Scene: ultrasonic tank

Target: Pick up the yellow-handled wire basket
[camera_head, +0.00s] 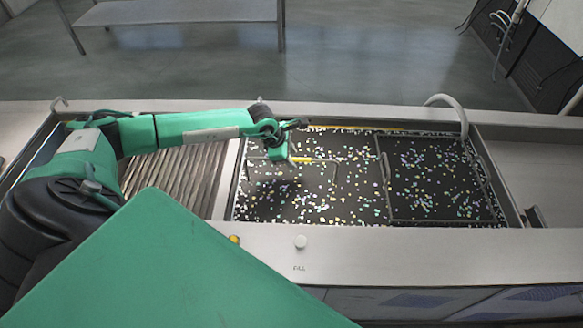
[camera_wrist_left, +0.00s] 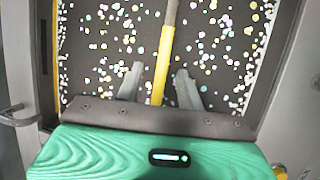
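The wire basket sits in the tank among many small coloured specks; its thin handle (camera_head: 336,178) shows in the head view, with a yellow grip part (camera_head: 302,160) beside my left gripper (camera_head: 282,154). In the left wrist view the yellow grip (camera_wrist_left: 161,70) runs between the two fingers of my left gripper (camera_wrist_left: 160,84). The fingers are open, with a gap on each side of the grip. In the head view the fingertips are hard to make out. My right gripper is not in view.
A second section with a grey handle (camera_head: 386,172) lies to the right in the tank. The tank's metal front rim (camera_head: 420,245) carries a pale knob (camera_head: 300,242). A ribbed metal surface (camera_head: 185,185) lies left of the tank, and a curved pipe (camera_head: 455,108) stands at the back right.

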